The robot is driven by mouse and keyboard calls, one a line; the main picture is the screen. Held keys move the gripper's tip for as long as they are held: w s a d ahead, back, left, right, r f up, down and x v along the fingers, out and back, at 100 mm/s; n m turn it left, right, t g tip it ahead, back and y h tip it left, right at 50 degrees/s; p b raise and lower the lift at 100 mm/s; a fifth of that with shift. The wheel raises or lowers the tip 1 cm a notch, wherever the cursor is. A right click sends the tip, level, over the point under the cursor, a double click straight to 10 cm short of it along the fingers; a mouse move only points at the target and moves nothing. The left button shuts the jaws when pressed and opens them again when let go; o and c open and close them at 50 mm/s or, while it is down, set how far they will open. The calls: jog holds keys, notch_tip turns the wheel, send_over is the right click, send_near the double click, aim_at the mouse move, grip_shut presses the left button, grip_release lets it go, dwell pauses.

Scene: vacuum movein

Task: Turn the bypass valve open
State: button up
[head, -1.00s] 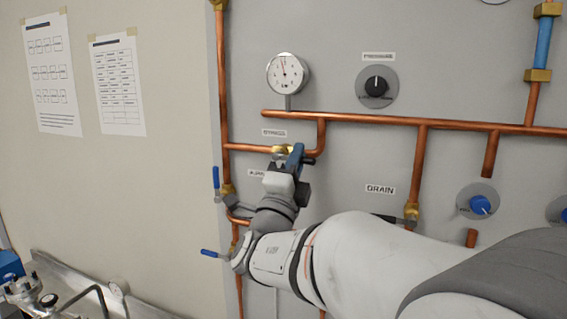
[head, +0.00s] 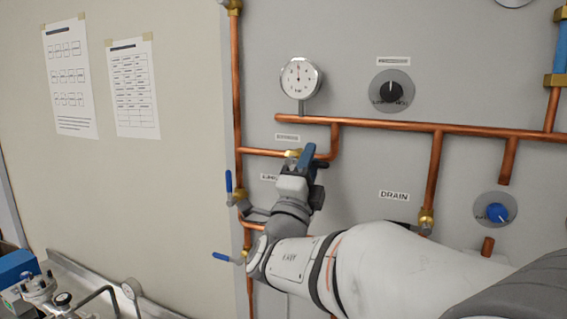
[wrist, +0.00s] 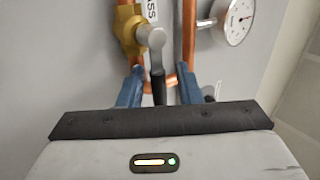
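The bypass valve (head: 292,153) is a brass body on a short horizontal copper pipe, under a small label. In the head view my gripper (head: 306,160) is at this valve and hides most of its handle. In the wrist view the brass valve body (wrist: 128,30) shows with a grey handle hub and a dark lever (wrist: 159,88) running down from it. The lever lies between the two blue fingers of my gripper (wrist: 161,88), with a visible gap on each side. The lever looks roughly parallel to the pipe in this view.
A pressure gauge (head: 300,78) and a black knob (head: 391,90) are above. A blue-handled valve (head: 229,184) and another blue lever (head: 222,257) are left of my arm. A blue knob (head: 496,212) is at the right. A bench with fittings is at lower left.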

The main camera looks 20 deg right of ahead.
jog(key=shift+s+a+f, duration=0.1)
jog(key=shift+f, duration=0.05)
jog(key=b+v, duration=0.3)
jog(key=v, duration=0.4)
jog(key=shift+s, duration=0.2)
jog(key=shift+a+f, duration=0.1)
